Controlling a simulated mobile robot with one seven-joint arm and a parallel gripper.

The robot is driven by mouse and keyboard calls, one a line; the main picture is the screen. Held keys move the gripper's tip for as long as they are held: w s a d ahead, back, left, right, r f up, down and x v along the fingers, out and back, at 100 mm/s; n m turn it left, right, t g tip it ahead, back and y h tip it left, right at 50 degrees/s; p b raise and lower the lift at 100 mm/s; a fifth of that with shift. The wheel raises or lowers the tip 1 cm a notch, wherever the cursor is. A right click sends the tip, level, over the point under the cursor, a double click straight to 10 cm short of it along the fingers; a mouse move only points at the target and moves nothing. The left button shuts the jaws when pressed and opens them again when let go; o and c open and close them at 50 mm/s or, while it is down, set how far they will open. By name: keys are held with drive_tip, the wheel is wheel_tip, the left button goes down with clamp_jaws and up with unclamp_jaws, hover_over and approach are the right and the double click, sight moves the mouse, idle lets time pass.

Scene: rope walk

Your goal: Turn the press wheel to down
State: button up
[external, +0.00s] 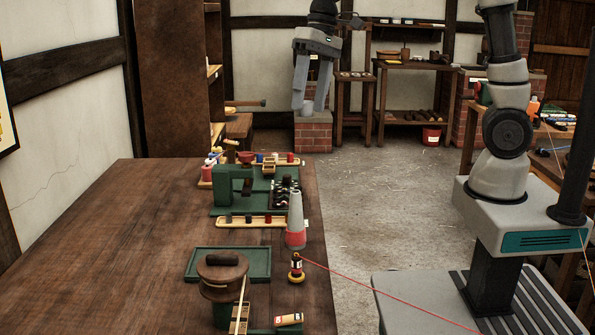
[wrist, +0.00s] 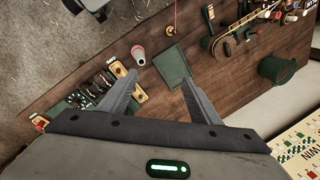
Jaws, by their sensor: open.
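The wheel's exact turn position is too small to tell. My gripper (external: 309,106) is open and empty, pointing down, and appears well above the bench. In the wrist view my open gripper (wrist: 160,76) has its fingers spread, with nothing between them but the bench and a green tray (wrist: 173,78) far below. I cannot make out the press wheel in the wrist view; the gripper body hides part of the bench there.
A red line runs off to the right. The bench's left side is clear.

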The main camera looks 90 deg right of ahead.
drive_tip(key=w+d+f+m+y+b, duration=0.55)
drive_tip(key=w+d+f, duration=0.3)
drive_tip(key=f, duration=0.25)
drive_tip(key=m+t+y+b, duration=0.5)
drive_tip(key=m+t+b, duration=0.2)
drive_tip(key=m+t, duration=0.55)
approach(246, 154)
drive_tip(key=shift+m+g, duration=0.6)
drive_tip(key=shift+g, duration=0.15)
drive_tip(key=x, duration=0.3)
drive_tip(key=b+x, duration=0.1)
drive_tip(key=x, duration=0.5)
drive_tip(key=shift+w+r, duration=0.1)
drive_tip(key=shift+w, duration=0.45)
drive_tip(key=c, duration=1.1)
drive_tip(key=shift+o, duration=0.2)
